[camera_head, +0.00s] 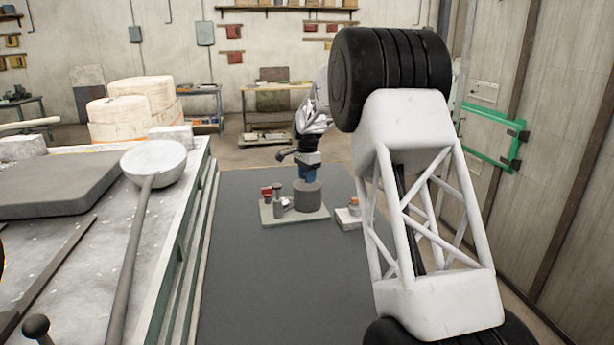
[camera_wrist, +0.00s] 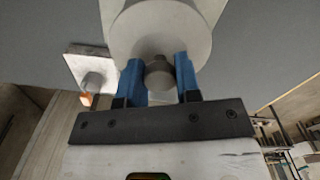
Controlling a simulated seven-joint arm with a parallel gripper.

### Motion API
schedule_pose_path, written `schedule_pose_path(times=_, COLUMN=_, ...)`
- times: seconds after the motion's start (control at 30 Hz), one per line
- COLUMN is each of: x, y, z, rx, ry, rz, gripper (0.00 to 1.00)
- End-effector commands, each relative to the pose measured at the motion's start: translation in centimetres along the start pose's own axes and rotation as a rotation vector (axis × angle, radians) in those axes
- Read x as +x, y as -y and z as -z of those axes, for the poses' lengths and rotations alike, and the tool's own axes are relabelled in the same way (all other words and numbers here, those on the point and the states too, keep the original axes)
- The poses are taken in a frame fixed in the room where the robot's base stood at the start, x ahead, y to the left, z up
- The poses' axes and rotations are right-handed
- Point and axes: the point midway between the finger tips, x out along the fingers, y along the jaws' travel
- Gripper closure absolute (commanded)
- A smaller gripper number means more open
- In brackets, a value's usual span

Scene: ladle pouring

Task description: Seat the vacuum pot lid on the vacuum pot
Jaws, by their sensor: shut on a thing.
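The vacuum pot (camera_head: 307,200) is a squat grey cylinder on a pale base plate (camera_head: 270,218) at the middle of the head view. My gripper (camera_head: 307,177) points down directly above the pot, its blue fingers close to the top. In the wrist view my gripper (camera_wrist: 158,66) is shut on a dark grey knob (camera_wrist: 158,76). The knob stands on the pale round vacuum pot lid (camera_wrist: 150,35). The lid looks centred over the pot. I cannot tell whether it rests on the pot or hangs slightly above it; the rim between them is not distinct.
Small parts, one with a red top (camera_head: 266,192), stand left of the pot on the plate. A pale block (camera_head: 348,219) with an orange-tipped piece sits to the right. A ladle (camera_head: 153,163) lies on the left workbench. The dark mat (camera_head: 270,285) in front is clear.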

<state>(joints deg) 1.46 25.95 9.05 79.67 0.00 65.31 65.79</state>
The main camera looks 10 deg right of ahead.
Motion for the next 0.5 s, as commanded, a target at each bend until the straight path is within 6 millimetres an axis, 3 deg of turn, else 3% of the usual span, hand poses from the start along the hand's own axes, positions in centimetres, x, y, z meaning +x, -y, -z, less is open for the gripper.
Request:
schedule_pose_path(times=0.37, x=-0.04, y=0.01, z=0.0, rx=0.0, ry=0.0, rz=0.001, gripper=1.0)
schedule_pose_path(times=0.4, x=-0.04, y=0.01, z=0.0, rx=0.0, ry=0.0, rz=0.001, gripper=0.63)
schedule_pose_path(times=0.5, x=-0.02, y=0.0, z=0.0, rx=0.0, ry=0.0, rz=0.001, gripper=0.48)
